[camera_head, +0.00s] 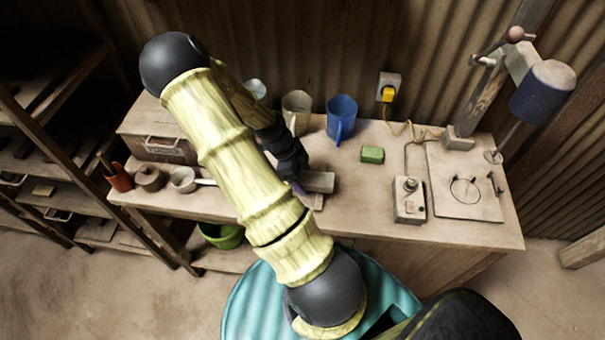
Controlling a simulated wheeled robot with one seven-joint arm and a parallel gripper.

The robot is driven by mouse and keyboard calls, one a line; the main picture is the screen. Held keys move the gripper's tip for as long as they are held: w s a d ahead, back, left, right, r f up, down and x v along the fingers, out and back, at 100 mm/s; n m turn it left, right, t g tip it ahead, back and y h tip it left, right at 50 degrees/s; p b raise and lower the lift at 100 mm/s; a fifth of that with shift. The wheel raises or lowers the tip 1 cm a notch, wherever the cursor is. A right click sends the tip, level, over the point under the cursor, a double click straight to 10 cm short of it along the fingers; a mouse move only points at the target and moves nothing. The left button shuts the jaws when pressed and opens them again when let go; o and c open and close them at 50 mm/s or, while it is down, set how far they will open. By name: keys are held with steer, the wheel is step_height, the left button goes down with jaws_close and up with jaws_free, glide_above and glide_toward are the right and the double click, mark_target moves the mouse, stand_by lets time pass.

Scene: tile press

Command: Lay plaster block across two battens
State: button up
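A pale grey block (319,182), which looks like the plaster block, is on or just above the workbench, right of my gripper. A pale wooden strip (318,202), perhaps a batten, shows just below its near edge; a second batten cannot be made out. My dark gripper (296,184) points down at the block's left end. My arm hides much of this area, so I cannot tell whether the fingers hold the block or whether it rests on the wood.
On the workbench (455,233), a blue jug (342,118) and a grey jug (297,105) stand behind the block. A green block (372,155), a switch box (409,200) and a square plate (465,190) lie to the right. A wooden box (158,148) and small pots stand left.

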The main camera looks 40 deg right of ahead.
steer(key=shift+r, duration=0.45)
steer(key=v, duration=1.1)
steer(key=shift+r, duration=0.35)
steer(key=shift+a, duration=0.1)
